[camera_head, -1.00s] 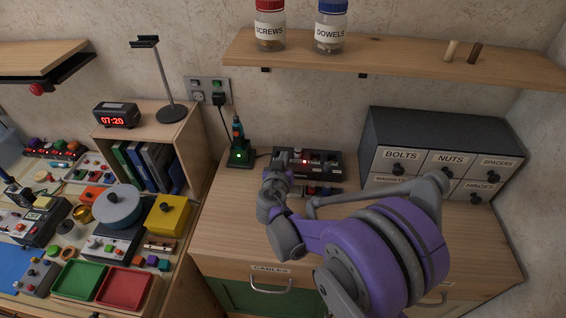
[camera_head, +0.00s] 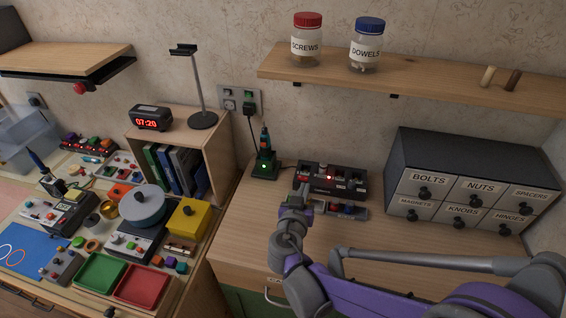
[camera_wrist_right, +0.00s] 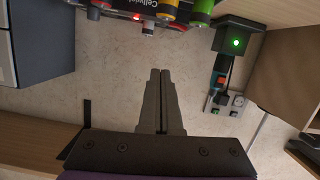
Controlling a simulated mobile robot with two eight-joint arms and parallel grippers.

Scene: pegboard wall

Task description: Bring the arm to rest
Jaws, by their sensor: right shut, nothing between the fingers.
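My right gripper (camera_head: 306,189) is in front of the black battery charger, over the wooden cabinet top. In the right wrist view its two grey fingers (camera_wrist_right: 160,72) lie together with nothing between them. My purple and grey right arm reaches in from the lower right of the head view. My left gripper is in neither view.
The black charger (camera_head: 331,180) with a red light is close to the gripper. A green-lit stand (camera_head: 265,168) is left of it. A labelled drawer unit (camera_head: 465,185) stands right. A shelf (camera_head: 420,82) with two jars hangs above.

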